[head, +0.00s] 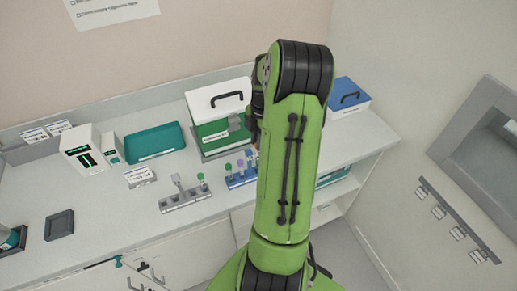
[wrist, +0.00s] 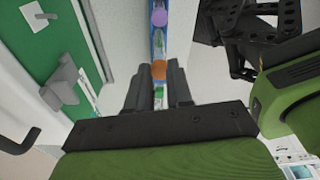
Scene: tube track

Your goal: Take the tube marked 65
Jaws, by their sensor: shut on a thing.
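My gripper (wrist: 160,75) is shut on a tube with an orange cap (wrist: 159,70), seen between the fingertips in the wrist view. No number can be read on this tube. A blue rack (wrist: 157,48) runs up the picture beyond the fingers, with a purple-capped tube (wrist: 159,18) in it. I cannot tell whether the held tube still sits in the rack. In the head view the blue rack (head: 240,180) holds tubes with purple caps, and my arm hides its right part and the gripper.
A grey rack (head: 187,200) with a green-capped tube (head: 200,177) stands left of the blue rack. A green box with a white lid (head: 218,98) stands behind. A teal tray (head: 154,141) and white device (head: 88,150) are left; a blue box (head: 347,97) is right.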

